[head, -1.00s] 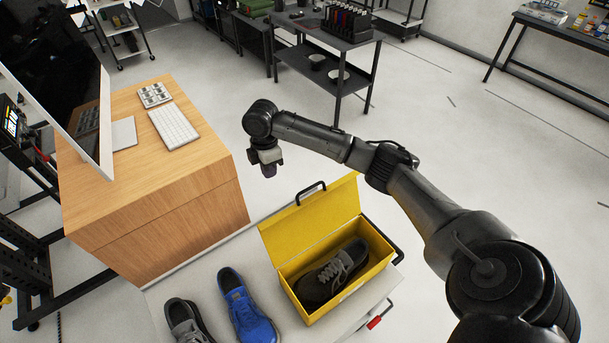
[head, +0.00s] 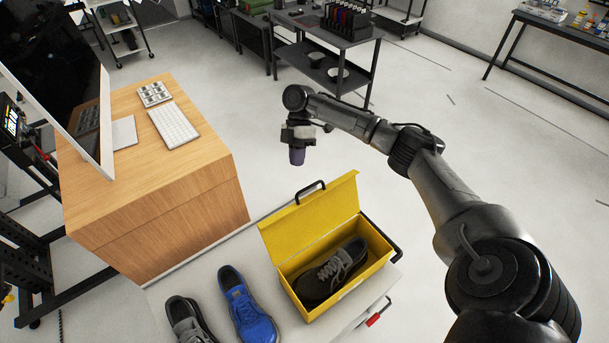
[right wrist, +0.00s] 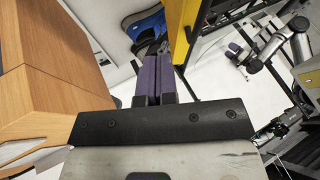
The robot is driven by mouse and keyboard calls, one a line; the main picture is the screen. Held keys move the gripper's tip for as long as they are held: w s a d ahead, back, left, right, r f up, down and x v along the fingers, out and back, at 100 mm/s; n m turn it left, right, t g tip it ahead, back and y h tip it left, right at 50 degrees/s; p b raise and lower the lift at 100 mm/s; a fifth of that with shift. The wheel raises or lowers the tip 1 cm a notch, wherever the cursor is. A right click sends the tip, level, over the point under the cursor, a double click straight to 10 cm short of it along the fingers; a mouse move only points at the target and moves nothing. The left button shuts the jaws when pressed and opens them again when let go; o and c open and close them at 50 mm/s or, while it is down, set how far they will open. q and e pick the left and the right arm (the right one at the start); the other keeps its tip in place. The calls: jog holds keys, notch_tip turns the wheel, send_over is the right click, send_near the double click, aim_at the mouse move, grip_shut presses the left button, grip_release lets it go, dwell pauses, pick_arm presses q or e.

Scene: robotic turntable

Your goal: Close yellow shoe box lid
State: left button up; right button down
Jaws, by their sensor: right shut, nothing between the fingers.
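The yellow shoe box (head: 337,290) stands on the white table with its lid (head: 310,220) raised open at the back. A dark grey shoe (head: 330,273) lies inside the box. My right gripper (head: 297,159) hangs above and behind the lid, apart from it. Its purple fingers (right wrist: 155,78) are shut and empty in the right wrist view, where part of the yellow box (right wrist: 182,28) shows at the top. My left gripper is not in view.
A blue shoe (head: 246,308) and a grey shoe (head: 188,322) sit left of the box on the white table (head: 215,262). A wooden desk (head: 150,180) with a monitor and a keyboard (head: 173,125) stands at the left. The floor behind the lid is clear.

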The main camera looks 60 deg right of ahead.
jog(key=shift+s+a+f+p, duration=0.35)
jog(key=shift+s+a+f, duration=0.15)
jog(key=shift+s, duration=0.2)
jog(key=shift+s+a+f+p, duration=0.45)
jog(key=shift+s+a, duration=0.1)
jog(key=shift+s, duration=0.1)
jog(key=shift+s+a+f+p, duration=0.3)
jog(key=shift+s+a+f, duration=0.2)
jog(key=shift+s, duration=0.2)
